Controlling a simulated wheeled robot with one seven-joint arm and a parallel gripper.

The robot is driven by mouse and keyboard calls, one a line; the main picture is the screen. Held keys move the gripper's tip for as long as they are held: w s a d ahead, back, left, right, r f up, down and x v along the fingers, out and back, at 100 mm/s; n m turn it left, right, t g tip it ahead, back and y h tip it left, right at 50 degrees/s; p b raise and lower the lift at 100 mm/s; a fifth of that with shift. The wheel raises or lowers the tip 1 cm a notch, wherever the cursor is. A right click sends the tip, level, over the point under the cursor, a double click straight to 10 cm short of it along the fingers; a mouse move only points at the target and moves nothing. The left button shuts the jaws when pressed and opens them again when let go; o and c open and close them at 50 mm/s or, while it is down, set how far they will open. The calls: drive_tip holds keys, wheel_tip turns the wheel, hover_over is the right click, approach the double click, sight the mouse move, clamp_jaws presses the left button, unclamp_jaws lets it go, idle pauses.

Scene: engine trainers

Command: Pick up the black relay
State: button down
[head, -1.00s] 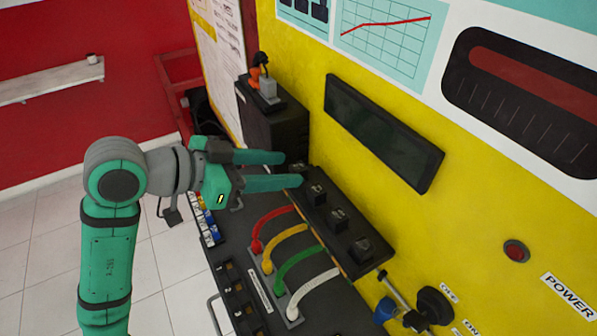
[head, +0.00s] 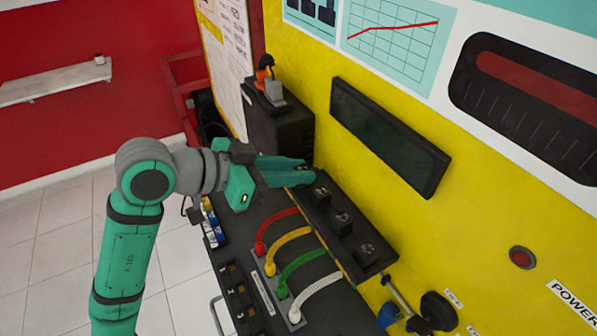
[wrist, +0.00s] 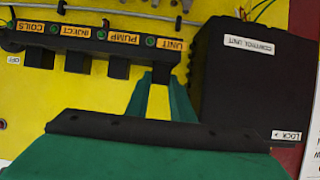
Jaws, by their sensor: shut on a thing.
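A row of small black relays sits on a black sloped strip (head: 355,262) against the yellow panel. The black relay (wrist: 160,74) at the strip's end, under the UNIT label, is between my fingertips in the wrist view. My gripper (head: 303,172) reaches over the far end of the strip and is shut on this relay. The fingers hide it in the head view. The wrist view also shows my gripper's green fingers (wrist: 161,82) converging at the relay. I cannot tell whether the relay is still seated.
Other relays stay on the strip, the nearest neighbour (head: 322,192) close to my fingers. A black control unit box (wrist: 238,75) stands right beside the gripper in the wrist view. Red, yellow, green and white cables (head: 288,238) arch below the strip. A dark screen (head: 388,138) is above.

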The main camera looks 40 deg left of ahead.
drive_tip(key=shift+r, duration=0.45)
wheel_tip(320, 180, up, 2)
drive_tip(key=shift+r, duration=0.2)
drive_tip(key=s+d+r, duration=0.1)
drive_tip(key=s+r, duration=0.8)
drive_tip(key=s, duration=0.5)
drive_tip(key=shift+d+r, duration=0.15)
drive_tip(key=shift+r, duration=0.2)
